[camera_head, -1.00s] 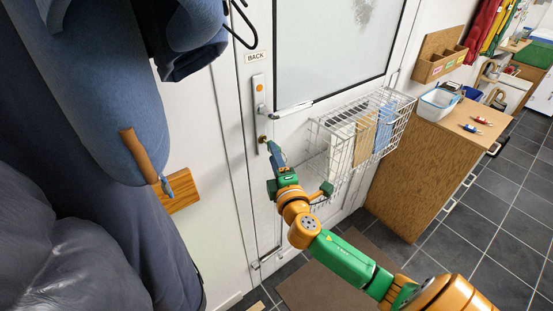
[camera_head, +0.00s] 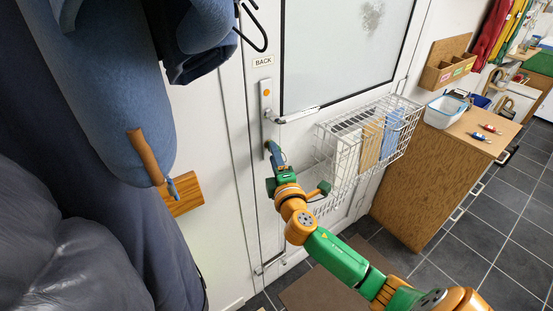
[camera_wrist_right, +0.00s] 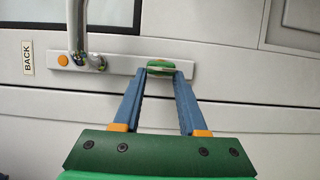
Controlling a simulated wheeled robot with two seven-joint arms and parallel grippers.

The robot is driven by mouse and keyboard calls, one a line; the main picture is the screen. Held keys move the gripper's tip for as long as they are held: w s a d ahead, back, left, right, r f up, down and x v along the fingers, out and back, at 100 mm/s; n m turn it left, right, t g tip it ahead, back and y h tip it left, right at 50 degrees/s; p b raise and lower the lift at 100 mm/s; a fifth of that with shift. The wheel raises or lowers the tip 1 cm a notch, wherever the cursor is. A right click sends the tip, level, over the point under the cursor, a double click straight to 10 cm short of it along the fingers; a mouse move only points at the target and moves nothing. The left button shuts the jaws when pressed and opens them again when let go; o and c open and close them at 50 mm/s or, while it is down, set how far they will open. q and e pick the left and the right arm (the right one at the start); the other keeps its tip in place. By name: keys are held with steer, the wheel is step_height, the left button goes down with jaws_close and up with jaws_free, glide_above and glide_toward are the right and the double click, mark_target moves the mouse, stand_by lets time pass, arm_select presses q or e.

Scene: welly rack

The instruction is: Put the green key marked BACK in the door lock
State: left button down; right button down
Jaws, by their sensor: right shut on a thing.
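The green key (camera_wrist_right: 161,68) is between the fingertips of my right gripper (camera_wrist_right: 161,74), which is shut on it. In the right wrist view the key lies over the lower end of the metal lock plate (camera_wrist_right: 120,67), where it hides the keyhole. I cannot tell how deep it sits. In the head view my right gripper (camera_head: 271,150) reaches the door lock plate (camera_head: 266,95), below the lever handle (camera_head: 295,115). The key is too small and covered to make out there. My left gripper is out of view.
A wire basket (camera_head: 345,165) with papers hangs on the door just right of my right arm. Blue coats (camera_head: 100,90) hang close at the left. A wooden cabinet (camera_head: 430,180) with a plastic tub (camera_head: 445,108) and other keys (camera_head: 485,132) stands at the right.

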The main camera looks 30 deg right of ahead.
steer(key=shift+c, duration=1.9)
jaws_free()
steer(key=b+v, duration=0.1)
steer(key=v, duration=0.6)
